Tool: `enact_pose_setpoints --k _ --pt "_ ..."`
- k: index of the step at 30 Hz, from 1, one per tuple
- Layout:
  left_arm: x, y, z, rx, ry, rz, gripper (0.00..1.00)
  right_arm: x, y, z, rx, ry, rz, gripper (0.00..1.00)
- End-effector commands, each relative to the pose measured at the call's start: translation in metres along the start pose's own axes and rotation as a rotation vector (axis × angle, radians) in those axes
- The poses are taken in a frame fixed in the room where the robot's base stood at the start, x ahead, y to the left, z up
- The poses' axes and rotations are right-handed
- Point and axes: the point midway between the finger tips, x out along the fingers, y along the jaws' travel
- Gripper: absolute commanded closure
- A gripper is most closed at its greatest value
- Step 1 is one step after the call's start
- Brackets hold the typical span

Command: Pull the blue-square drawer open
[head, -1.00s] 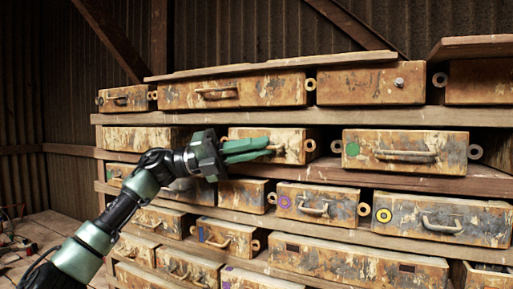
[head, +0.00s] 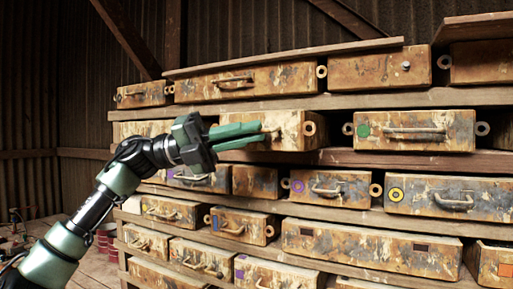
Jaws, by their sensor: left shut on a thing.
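My left gripper (head: 264,133), with green fingers, is shut on the handle (head: 276,133) of a rusty, paint-flaked drawer (head: 290,124) in the second row. This drawer stands out from the shelf, its top face showing. My fingers cover the left part of its front, so I cannot see a mark there. My right gripper is not in view.
A green-circle drawer (head: 455,130) is to the right of the held one. Below are a purple-circle drawer (head: 345,200) and a yellow-circle drawer (head: 420,196). Wooden shelf boards (head: 385,161) run between rows. Red cans (head: 106,238) stand on the floor at the left.

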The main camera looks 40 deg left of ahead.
Motion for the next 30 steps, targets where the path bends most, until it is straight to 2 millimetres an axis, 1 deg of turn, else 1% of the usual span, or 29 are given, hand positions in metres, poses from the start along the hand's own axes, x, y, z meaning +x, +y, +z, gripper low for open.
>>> enact_pose_setpoints --k 1,3,8,9,10,26,28,30 --pt "0.0 -0.003 -0.003 0.004 0.007 -0.003 1.0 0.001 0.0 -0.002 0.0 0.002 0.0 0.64" --pt "0.0 -0.004 -0.003 0.004 0.007 -0.004 1.0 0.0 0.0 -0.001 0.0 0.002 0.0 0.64" --pt "0.0 -0.005 -0.002 0.005 0.005 -0.005 1.0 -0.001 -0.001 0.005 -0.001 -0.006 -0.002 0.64" --pt "0.0 -0.005 -0.002 0.005 0.005 -0.005 0.83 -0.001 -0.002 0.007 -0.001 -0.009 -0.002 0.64" --pt "0.0 -0.005 -0.002 0.005 0.004 -0.005 0.83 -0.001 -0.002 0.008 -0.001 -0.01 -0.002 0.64" --pt "0.0 -0.001 -0.001 0.001 0.004 -0.001 0.83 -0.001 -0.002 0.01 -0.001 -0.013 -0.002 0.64" --pt "-0.004 0.0 -0.001 0.001 0.003 -0.001 0.83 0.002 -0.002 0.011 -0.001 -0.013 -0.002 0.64" --pt "-0.011 0.001 -0.002 0.001 0.002 0.0 0.83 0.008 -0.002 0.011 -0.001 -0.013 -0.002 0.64"
